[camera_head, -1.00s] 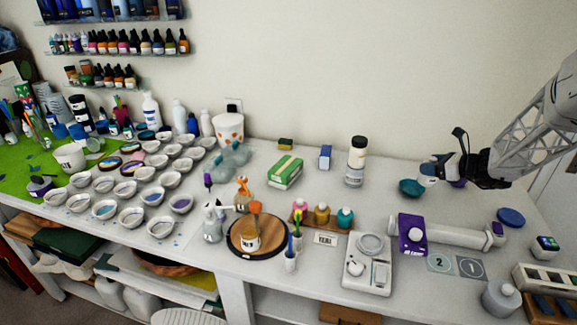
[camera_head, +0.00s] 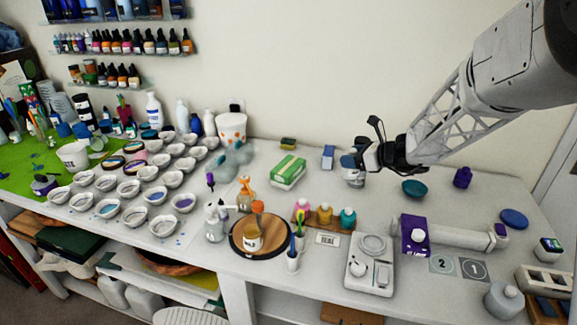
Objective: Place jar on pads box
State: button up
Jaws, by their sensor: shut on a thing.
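My gripper (camera_head: 358,162) is at the back of the table, right of centre, shut on what looks like the jar, a small pale thing with a blue-teal part (camera_head: 347,160). My fingers and wrist hide most of it. A pale, clear-looking base (camera_head: 355,181) shows just below; I cannot tell whether it belongs to the held jar or to the container behind. A green and white box (camera_head: 288,169), likely the pads box, lies on the table left of my gripper, apart from it. Its top looks bare.
A small blue box (camera_head: 328,156) stands between my gripper and the green box. A yellow-green sponge (camera_head: 288,144) lies behind. Small colour bottles (camera_head: 325,215) stand in front. A teal bowl (camera_head: 414,188) and a purple bottle (camera_head: 463,177) stand to the right.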

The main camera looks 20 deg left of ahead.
jog(key=s+a+g, duration=0.1)
jog(key=s+a, duration=0.3)
jog(key=a, duration=0.3)
jog(key=s+a+r+n, duration=0.1)
jog(key=s+a, duration=0.3)
jog(key=a, duration=0.3)
jog(key=shift+r+g+y, duration=0.2)
jog(key=shift+g+y, duration=0.2)
jog(key=shift+w+a, duration=0.1)
send_over(289, 165)
jog(key=shift+w+f, duration=0.1)
jog(key=shift+f, duration=0.65)
jog(key=shift+f, duration=1.75)
jog(key=shift+f, duration=0.15)
jog(key=o, duration=1.1)
jog(key=shift+r, duration=0.2)
